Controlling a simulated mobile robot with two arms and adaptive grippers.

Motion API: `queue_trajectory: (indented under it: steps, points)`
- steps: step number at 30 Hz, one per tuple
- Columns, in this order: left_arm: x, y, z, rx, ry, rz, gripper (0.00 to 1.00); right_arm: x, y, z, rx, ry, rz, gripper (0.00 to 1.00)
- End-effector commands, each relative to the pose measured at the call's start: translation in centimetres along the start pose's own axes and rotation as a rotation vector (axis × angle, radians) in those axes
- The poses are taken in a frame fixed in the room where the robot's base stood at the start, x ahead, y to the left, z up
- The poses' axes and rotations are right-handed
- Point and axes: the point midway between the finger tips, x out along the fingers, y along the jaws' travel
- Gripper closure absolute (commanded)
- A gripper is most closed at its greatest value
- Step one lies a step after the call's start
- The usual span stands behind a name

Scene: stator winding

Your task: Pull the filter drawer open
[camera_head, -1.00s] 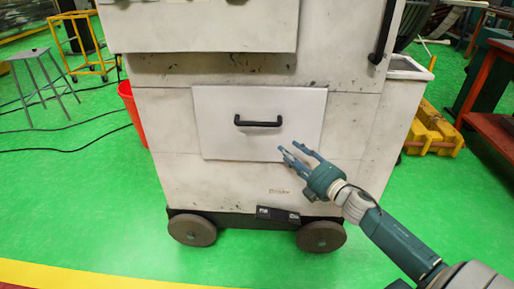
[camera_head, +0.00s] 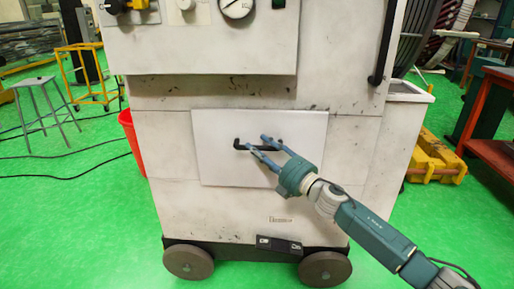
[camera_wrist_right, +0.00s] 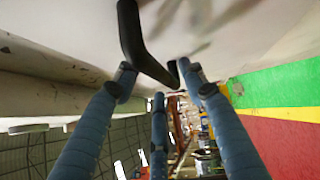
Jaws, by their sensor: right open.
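The filter drawer (camera_head: 222,168) is a pale, flat front panel low on a worn white cabinet, and it looks closed. Its black bar handle (camera_head: 240,146) is partly hidden behind my right gripper's fingers. My right gripper (camera_head: 260,145) is open, with its blue-grey fingertips at the handle in the head view. In the right wrist view the black handle (camera_wrist_right: 130,35) crosses the top, close to the fingertips of the spread fingers (camera_wrist_right: 165,85). It is not gripped; whether a finger touches it I cannot tell. My left gripper is not in view.
The wheeled cabinet (camera_head: 165,150) has a gauge (camera_head: 237,8) and a tall black handle (camera_head: 383,45) above. A red bucket (camera_head: 131,135) and a stool (camera_head: 45,105) stand left. Yellow blocks (camera_head: 435,165) and a red table (camera_head: 490,110) are right. The green floor in front is clear.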

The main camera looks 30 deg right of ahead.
Motion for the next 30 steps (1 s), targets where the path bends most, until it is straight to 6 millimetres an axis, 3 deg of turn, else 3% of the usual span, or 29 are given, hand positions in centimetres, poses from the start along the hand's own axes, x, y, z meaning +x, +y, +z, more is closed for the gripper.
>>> queue_trajectory:
  steps: [6,15,16,22,30]
  points:
    - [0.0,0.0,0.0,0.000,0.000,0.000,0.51,1.5,0.0,0.0,0.000,0.000,0.000,0.59]
    - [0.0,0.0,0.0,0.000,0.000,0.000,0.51,1.7,0.0,-0.1,0.000,0.001,-0.001,0.59]
    - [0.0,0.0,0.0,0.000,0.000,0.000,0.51,1.7,0.0,-0.1,0.000,0.000,-0.001,0.61]
    - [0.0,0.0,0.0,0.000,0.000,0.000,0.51,1.7,0.0,0.0,0.000,0.000,-0.001,1.00]
    - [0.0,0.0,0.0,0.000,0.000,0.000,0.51,1.7,-0.1,0.0,0.000,-0.001,-0.001,1.00]
